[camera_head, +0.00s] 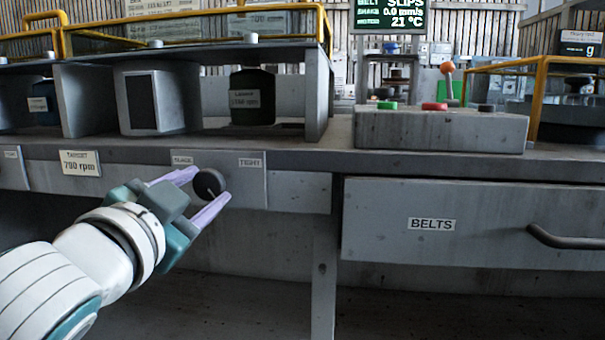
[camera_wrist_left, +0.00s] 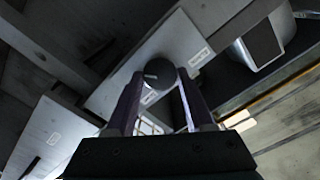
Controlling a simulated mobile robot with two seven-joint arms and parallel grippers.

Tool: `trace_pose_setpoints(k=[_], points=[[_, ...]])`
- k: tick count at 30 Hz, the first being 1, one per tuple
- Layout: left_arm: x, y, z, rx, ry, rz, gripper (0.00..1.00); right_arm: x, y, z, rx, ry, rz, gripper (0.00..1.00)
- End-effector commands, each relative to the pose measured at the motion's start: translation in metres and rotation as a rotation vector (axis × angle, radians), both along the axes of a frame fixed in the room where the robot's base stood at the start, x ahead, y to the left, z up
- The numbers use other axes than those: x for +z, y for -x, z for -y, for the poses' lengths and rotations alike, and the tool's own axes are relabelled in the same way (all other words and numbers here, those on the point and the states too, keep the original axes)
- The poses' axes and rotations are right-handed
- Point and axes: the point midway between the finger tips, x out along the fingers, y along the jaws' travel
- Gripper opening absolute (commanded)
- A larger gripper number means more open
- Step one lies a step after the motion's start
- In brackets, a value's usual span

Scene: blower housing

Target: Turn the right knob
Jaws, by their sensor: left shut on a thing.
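The dark round knob (camera_head: 209,184) sits on a grey panel on the bench front, between a label at its upper left that seems to read SLACK (camera_head: 182,160) and a TIGHT label (camera_head: 250,163). My left gripper (camera_head: 205,187) comes in from the lower left, its two lilac fingers shut on the knob from either side. In the left wrist view the knob (camera_wrist_left: 156,74) sits between the fingertips, with a short light mark on its face. My right gripper is not in view.
A TARGET 790 rpm plate (camera_head: 81,162) is left of the knob panel. A BELTS drawer (camera_head: 480,225) with a dark handle (camera_head: 565,238) is to the right. A button box (camera_head: 440,130) and a motor (camera_head: 252,97) stand on the bench above.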

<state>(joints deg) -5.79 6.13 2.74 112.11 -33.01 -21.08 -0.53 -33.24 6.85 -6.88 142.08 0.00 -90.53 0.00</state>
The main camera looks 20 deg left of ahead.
Motion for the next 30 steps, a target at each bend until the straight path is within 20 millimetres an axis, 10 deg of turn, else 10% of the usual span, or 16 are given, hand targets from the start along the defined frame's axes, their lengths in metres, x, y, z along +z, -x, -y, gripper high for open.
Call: trace_pose_setpoints(k=[22, 23, 30], points=[[0.0002, -0.0001, 0.0001, -0.001, -0.097, -0.021, 0.0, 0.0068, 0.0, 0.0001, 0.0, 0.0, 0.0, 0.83], [0.0002, -0.0001, 0.0001, -0.001, -0.097, -0.021, 0.55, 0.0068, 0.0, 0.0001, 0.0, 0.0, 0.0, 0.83], [0.0002, -0.0001, 0.0001, 0.0, -0.096, -0.022, 0.82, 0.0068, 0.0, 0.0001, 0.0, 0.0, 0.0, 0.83]])
